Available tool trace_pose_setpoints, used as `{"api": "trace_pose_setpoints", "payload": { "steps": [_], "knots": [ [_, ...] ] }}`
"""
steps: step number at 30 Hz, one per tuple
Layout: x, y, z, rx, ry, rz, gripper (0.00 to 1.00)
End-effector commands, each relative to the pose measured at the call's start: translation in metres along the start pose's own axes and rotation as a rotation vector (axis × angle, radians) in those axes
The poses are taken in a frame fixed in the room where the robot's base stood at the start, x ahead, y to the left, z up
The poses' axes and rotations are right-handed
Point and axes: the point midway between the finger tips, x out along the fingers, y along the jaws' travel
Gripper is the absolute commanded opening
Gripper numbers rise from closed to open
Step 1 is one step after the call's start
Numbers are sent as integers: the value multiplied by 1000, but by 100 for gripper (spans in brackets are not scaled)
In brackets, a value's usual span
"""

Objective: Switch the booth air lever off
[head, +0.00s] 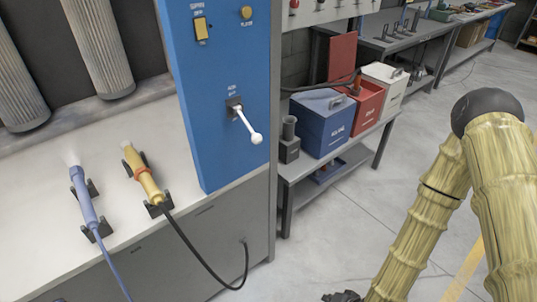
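The booth air lever (246,125) is a white rod with a ball end on a small dark mount, on the blue panel (215,150). It points out from the panel and slants down to the right. Small lettering above it is too small to read. My arm, with a pale yellow bamboo-like look, comes down at the right. A dark piece at the bottom edge, seemingly part of my gripper (342,296), is mostly cut off by the frame. It is well below and to the right of the lever, apart from it. Its fingers cannot be made out.
A yellow switch (201,29) and a yellow knob (246,12) sit higher on the panel. A blue tool (83,196) and a yellow tool (144,175) rest in holders on the booth's ledge. A bench with blue (322,122), red and white boxes stands behind. Floor is clear between.

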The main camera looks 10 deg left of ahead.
Motion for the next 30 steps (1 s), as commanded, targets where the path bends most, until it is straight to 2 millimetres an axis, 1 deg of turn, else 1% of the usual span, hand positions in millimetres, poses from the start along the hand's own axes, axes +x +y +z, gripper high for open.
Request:
{"api": "trace_pose_setpoints", "payload": {
  "steps": [1, 2, 3, 5, 6, 8, 9, 11, 12, 14, 15, 17, 18, 20, 21, 24, 27, 30],
  "knots": [
    [30, -22, -16, 53, 44, -103, 0],
    [39, -40, -26, 85, 65, -167, 0],
    [49, -63, -40, 130, 89, -253, 0],
    [60, -98, -61, 196, 118, -385, 0],
    [64, -120, -76, 240, 131, -475, 0],
    [66, -153, -96, 303, 141, -612, 0],
    [65, -174, -110, 342, 142, -704, 0],
    [60, -205, -130, 398, 133, -845, 0],
    [54, -223, -143, 432, 121, -939, 0],
    [42, -249, -162, 476, 91, -1080, 0],
    [32, -265, -173, 502, 65, -1172, 0],
    [14, -285, -190, 532, 16, -1310, 0],
    [1, -297, -199, 546, -24, -1396, 0],
    [-18, -310, -212, 559, -87, -1513, 0],
    [-31, -318, -219, 561, -133, -1583, 0],
    [-60, -329, -232, 554, -239, -1720, 0],
    [-82, -335, -239, 540, -325, -1807, 0],
    [-95, -337, -243, 529, -378, -1853, 0]
  ]
}}
